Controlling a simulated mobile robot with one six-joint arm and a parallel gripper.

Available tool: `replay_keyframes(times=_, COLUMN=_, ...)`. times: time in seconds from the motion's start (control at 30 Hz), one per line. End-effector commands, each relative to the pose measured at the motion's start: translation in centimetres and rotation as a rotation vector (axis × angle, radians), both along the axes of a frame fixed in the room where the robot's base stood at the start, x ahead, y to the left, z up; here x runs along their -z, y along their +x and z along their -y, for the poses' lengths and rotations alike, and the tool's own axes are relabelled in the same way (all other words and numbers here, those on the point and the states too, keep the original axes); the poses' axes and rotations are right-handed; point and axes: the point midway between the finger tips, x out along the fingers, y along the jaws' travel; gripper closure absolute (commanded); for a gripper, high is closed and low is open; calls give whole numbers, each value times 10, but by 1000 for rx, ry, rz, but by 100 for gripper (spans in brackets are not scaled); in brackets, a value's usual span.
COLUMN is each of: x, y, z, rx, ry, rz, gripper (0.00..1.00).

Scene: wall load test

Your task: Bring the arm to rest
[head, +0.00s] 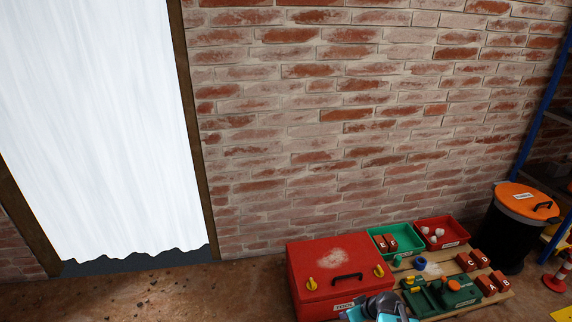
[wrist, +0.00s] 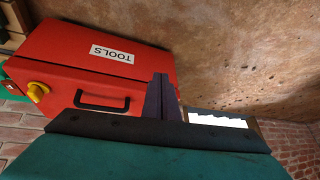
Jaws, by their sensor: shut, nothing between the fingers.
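My gripper (wrist: 162,98) shows in the wrist view as a dark, narrow pair of fingers close together, shut and empty. It stands out in front of the red toolbox, with no clear sign of touching it. Part of my arm, teal and dark, shows at the bottom edge of the head view, in front of the toolbox. The red toolbox (head: 330,262) has yellow latches, a black handle and a shut lid; in the wrist view it is turned, with its "TOOLS" label (wrist: 112,54) upside down.
Right of the toolbox, a low wooden pallet (head: 502,297) bears a green bin (head: 408,238), a red bin (head: 455,228) and several lettered red blocks. A black barrel with an orange lid (head: 525,200) and a traffic cone (head: 558,278) stand at right. Floor at left is clear.

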Motion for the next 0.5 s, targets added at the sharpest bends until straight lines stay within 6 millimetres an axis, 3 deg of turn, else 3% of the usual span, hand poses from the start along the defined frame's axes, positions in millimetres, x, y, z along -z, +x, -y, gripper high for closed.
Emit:
replay_keyframes(times=0.03, x=-10, y=-5, z=-6, rx=-11, ry=0, rz=-17, gripper=100)
replay_keyframes(times=0.5, x=-27, y=-67, z=-52, rx=-79, ry=-9, rz=-199, gripper=100)
